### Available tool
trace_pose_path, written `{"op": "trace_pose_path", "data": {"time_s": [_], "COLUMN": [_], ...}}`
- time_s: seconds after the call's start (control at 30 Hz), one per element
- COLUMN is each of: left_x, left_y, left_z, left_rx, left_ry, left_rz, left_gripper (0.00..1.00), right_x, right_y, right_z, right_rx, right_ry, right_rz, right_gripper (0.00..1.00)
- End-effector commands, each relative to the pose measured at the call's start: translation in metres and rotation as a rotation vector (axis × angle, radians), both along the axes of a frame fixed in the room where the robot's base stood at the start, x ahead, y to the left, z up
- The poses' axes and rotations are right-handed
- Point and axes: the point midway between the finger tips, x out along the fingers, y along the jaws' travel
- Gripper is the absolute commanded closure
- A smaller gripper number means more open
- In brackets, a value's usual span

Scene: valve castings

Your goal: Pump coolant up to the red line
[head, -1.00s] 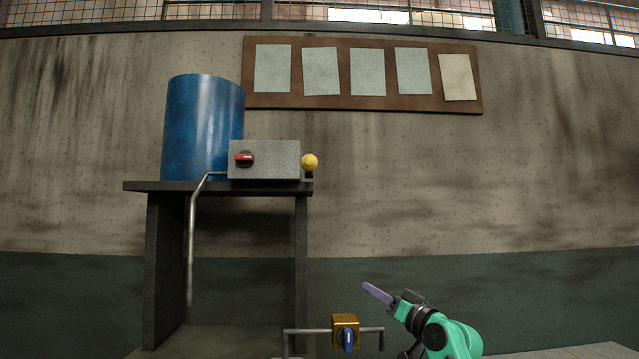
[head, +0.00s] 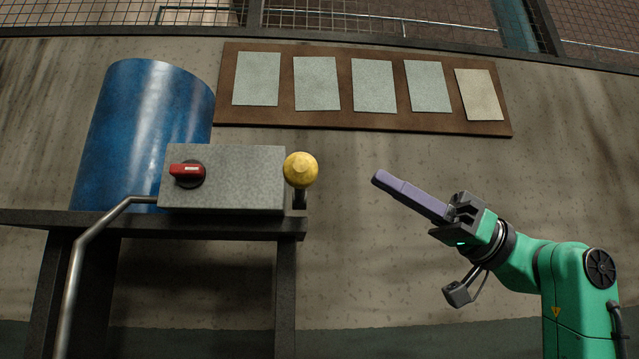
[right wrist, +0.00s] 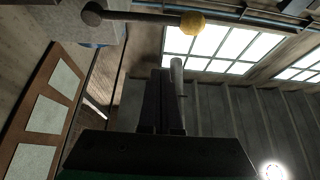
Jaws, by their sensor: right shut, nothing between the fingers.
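A grey box (head: 225,180) with a red rotary switch (head: 188,172) sits on a dark stand. A yellow ball knob (head: 300,170) on a dark stem is at the box's right end. In the right wrist view the knob (right wrist: 192,23) shows at the end of a dark rod near the top. A blue drum (head: 140,135) stands behind the box. My right gripper (head: 380,180), with purple fingers, is shut and empty, to the right of the knob and clear of it. My left gripper is out of view. I see no red line or coolant level.
The dark stand top (head: 240,226) reaches just past the knob. A bent metal pipe (head: 77,270) runs down from the box's left side. A brown board (head: 335,90) with several sheets hangs on the wall behind. The space between knob and gripper is clear.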

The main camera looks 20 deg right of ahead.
Motion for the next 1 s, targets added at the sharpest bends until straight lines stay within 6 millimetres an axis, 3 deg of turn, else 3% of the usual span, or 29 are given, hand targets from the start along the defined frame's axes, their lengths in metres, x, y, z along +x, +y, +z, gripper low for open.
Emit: {"op": "trace_pose_path", "data": {"time_s": [0.1,0.27,0.53,0.7,0.8,1.0], "left_x": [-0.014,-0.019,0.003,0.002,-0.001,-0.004], "left_y": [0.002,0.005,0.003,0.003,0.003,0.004], "left_z": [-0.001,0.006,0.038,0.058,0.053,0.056], "left_rx": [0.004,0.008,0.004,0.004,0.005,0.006], "left_ry": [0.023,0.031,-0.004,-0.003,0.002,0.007], "left_rz": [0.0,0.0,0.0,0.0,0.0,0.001], "left_gripper": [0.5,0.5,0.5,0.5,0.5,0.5], "right_x": [0.001,0.003,0.015,0.023,0.025,0.025], "right_y": [0.0,0.009,0.055,0.086,0.087,0.091], "right_z": [0.0,0.008,0.039,0.058,0.031,0.012], "right_rx": [0.001,0.001,0.001,0.001,0.002,0.003], "right_ry": [0.0,0.001,0.003,0.003,0.006,0.004], "right_rz": [-0.001,0.0,0.001,0.0,-0.003,-0.003], "right_gripper": [1.0,1.0,1.0,1.0,1.0,1.0]}}
